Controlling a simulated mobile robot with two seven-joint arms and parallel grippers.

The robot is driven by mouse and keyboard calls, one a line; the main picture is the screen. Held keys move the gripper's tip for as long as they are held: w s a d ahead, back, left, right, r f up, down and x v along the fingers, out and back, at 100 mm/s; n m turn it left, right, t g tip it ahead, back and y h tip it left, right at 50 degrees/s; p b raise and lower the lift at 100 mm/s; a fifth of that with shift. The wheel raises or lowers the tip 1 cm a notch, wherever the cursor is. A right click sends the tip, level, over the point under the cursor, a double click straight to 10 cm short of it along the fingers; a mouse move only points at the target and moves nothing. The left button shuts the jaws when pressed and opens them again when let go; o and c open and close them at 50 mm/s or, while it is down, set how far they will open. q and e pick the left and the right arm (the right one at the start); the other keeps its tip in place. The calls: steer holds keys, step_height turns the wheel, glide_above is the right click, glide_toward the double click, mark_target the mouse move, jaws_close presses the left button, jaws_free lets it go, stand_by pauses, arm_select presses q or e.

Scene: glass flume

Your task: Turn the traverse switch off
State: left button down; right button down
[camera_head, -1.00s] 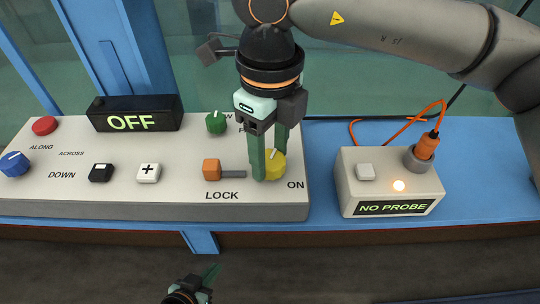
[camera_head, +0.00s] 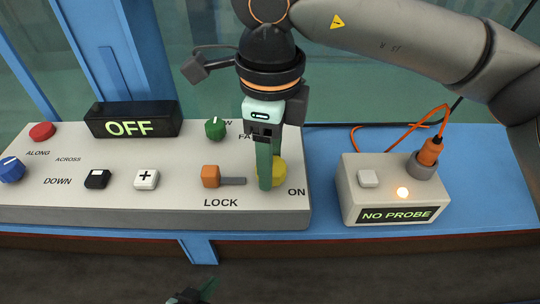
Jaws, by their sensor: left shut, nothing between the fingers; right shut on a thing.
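The yellow knob (camera_head: 281,171) is at the right end of the white control panel (camera_head: 130,211), with ON printed beside it. My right gripper (camera_head: 266,181) points down over this knob and is shut on it. Its fingers line up nearly one behind the other and hide part of the knob, so I cannot see its pointer. The black display box (camera_head: 95,125) at the back of the panel reads OFF. My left gripper (camera_head: 209,287) shows only in part at the bottom edge, shut and empty, away from the panel.
An orange slider (camera_head: 210,176) marked LOCK is left of the yellow knob, and a green knob (camera_head: 215,129) is behind. The probe box (camera_head: 389,190) at right reads NO PROBE, with a lit lamp and orange cable. Blue ledge (camera_head: 480,190) is bare further right.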

steer(key=shift+c, duration=1.4)
jaws_free()
step_height(320, 180, up, 13)
steer(key=p, duration=0.2)
steer(key=shift+f, duration=0.2)
